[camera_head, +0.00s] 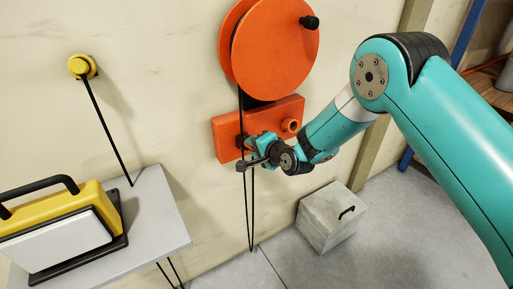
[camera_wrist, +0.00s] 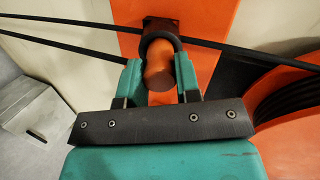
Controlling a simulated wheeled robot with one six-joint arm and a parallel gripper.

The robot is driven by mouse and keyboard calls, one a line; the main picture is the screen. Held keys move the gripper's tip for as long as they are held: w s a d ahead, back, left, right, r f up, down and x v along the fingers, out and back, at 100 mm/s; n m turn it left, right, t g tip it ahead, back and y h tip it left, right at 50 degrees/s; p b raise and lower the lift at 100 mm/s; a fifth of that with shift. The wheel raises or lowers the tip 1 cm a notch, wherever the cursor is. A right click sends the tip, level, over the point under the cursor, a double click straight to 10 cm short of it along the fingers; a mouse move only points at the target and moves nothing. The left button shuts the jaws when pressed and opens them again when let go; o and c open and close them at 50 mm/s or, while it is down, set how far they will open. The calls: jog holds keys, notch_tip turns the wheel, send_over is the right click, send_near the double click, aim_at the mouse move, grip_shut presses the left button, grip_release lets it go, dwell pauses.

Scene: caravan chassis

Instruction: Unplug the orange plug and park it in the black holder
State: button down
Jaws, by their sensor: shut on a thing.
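My gripper (camera_head: 257,155) is at the left part of the orange wall panel (camera_head: 222,146). In the wrist view its teal fingers (camera_wrist: 159,78) are shut on the orange plug (camera_wrist: 158,68), one on each side. The plug's far end points at the black holder (camera_wrist: 160,27), a dark square piece with a ring on the panel. The plug end meets the ring; how deep it sits is hidden. In the head view the holder (camera_head: 242,141) is partly covered by my gripper. An orange round socket (camera_head: 290,125) at the panel's right looks empty.
Black cable (camera_head: 249,215) hangs in a loop below the panel, close to my gripper. A large orange reel (camera_head: 275,45) is above. A grey box (camera_head: 330,215) stands on the floor. A table (camera_head: 165,225) with a yellow case (camera_head: 85,205) is left.

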jog(key=shift+w+a+f+b, duration=0.2)
jog(key=shift+w+a+b, duration=0.15)
jog(key=shift+w, duration=0.15)
jog(key=c, duration=0.8)
grip_release()
jog(key=shift+o, duration=0.2)
jog(key=b+v, duration=0.3)
jog(key=v, duration=1.4)
jog(key=shift+d, duration=0.2)
jog(key=shift+s+r, duration=0.15)
